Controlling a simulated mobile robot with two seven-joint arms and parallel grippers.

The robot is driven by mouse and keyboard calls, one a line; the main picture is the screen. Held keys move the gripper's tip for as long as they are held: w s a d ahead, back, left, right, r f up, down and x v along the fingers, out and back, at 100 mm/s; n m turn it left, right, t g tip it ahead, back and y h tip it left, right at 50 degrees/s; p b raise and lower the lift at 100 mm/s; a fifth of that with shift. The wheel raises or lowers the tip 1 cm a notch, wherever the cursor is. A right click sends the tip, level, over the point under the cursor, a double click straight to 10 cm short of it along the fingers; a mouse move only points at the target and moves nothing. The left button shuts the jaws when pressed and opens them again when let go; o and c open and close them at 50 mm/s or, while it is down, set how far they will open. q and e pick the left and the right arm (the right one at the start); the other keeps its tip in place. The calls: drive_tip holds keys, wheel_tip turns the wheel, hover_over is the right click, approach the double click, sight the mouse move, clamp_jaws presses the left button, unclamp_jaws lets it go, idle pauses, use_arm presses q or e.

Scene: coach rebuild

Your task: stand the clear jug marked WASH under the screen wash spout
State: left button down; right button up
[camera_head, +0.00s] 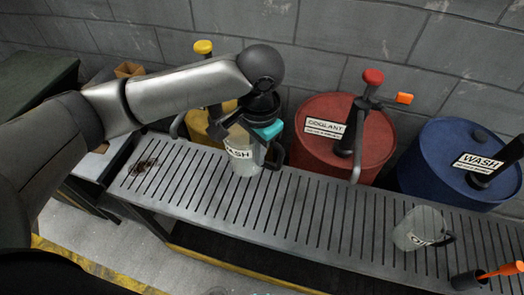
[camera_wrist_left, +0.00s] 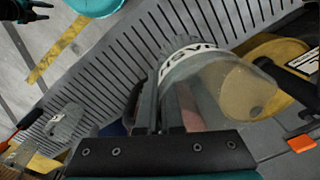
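The clear jug marked WASH (camera_head: 241,158) stands upright on the slatted bench, left of the red drum. My left gripper (camera_head: 262,124) is right at the jug's dark handle side, reaching down from above. In the left wrist view the jug (camera_wrist_left: 190,62) is close in front of the two fingers (camera_wrist_left: 162,105); whether they are closed on the handle is not clear. The screen wash drum (camera_head: 430,162) is blue, marked WASH, at the right; its spout is largely cut off at the right edge. My right gripper (camera_wrist_left: 36,11) shows small in the left wrist view, apparently open and empty.
A red COOLANT drum (camera_head: 312,147) with a pump stands between the jug and the blue drum. A yellow drum (camera_head: 197,127) is partly behind my arm. Another clear jug (camera_head: 418,226) and an orange-handled tool (camera_head: 497,271) are on the bench's right part. The middle slats are clear.

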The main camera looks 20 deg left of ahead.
use_arm(q)
drive_tip(key=shift+a+r, duration=0.15)
drive_tip(key=shift+r, duration=0.55)
drive_tip(key=s+a+r+n+b, duration=0.1)
drive_tip(key=s+a+r+n, duration=0.2)
drive_tip(key=r+n, duration=0.3)
drive_tip(key=shift+s+a+r, duration=0.2)
drive_tip(key=shift+a+r, duration=0.6)
drive_tip(key=shift+a, duration=0.1)
drive_tip(key=shift+d+f, duration=0.1)
idle(0.4)
